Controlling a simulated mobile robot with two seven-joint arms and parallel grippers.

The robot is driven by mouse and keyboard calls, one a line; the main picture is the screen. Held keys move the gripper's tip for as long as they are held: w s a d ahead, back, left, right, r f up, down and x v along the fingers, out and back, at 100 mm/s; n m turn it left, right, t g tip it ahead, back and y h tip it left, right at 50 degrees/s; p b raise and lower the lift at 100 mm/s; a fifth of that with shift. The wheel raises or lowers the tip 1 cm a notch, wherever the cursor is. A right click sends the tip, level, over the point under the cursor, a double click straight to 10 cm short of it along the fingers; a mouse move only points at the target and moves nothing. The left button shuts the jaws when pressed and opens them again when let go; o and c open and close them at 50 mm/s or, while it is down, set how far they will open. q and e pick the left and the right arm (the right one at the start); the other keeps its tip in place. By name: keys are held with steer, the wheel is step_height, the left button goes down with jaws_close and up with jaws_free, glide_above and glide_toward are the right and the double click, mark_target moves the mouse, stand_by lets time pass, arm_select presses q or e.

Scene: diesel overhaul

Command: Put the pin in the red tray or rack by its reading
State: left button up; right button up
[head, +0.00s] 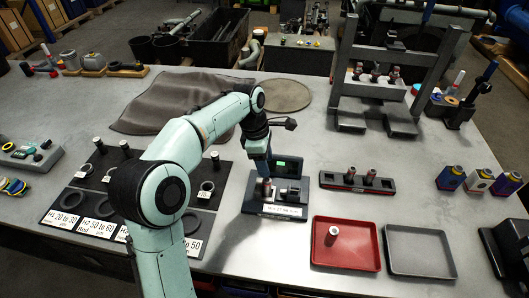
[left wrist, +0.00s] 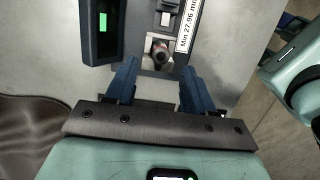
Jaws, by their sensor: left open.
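My left gripper (head: 262,170) is over the measuring gauge (head: 275,211), pointing down. In the left wrist view its blue fingers (left wrist: 158,72) are apart with nothing between them. A pin (left wrist: 160,52) stands at the gauge just beyond the fingertips; it also shows in the head view (head: 266,188). The gauge has a lit green display (left wrist: 103,22), its digits too small to read, and a label reading "Min 27.96 mm" (left wrist: 187,28). The red tray (head: 318,258) holds one upright pin (head: 332,235). The dark rack (head: 328,181) holds several pins.
A grey tray (head: 420,262) stands empty right of the red tray. Labelled dark mats with rings and pins (head: 205,218) lie left of the gauge, partly behind my left arm. A metal press frame (head: 395,55) stands at the back. Small bottles (head: 478,181) stand at the right.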

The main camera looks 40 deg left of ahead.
mark_target(265, 179)
arm_select(q)
steer(key=shift+s+d+f, duration=0.15)
steer(key=shift+s+f, duration=0.05)
steer(key=shift+f, duration=0.25)
step_height(265, 179, down, 6)
steer(key=b, duration=0.4)
steer(key=shift+f, duration=0.15)
steer(key=shift+f+b, duration=0.5)
steer(key=shift+f, duration=0.35)
arm_select(e)
steer(key=s+f, duration=0.4)
steer(key=f, duration=0.2)
steer(key=shift+g, duration=0.3)
steer(key=shift+d+f, duration=0.1)
arm_select(q)
jaws_close()
steer(key=shift+r+p, duration=2)
steer(key=shift+r, duration=0.8)
arm_select(e)
steer(key=w+r, duration=0.1)
steer(key=r, duration=0.2)
steer(key=w+r, duration=0.1)
steer(key=shift+w+r, duration=0.3)
arm_select(q)
steer(key=shift+f, duration=0.1)
arm_select(e)
steer(key=shift+s, duration=0.1)
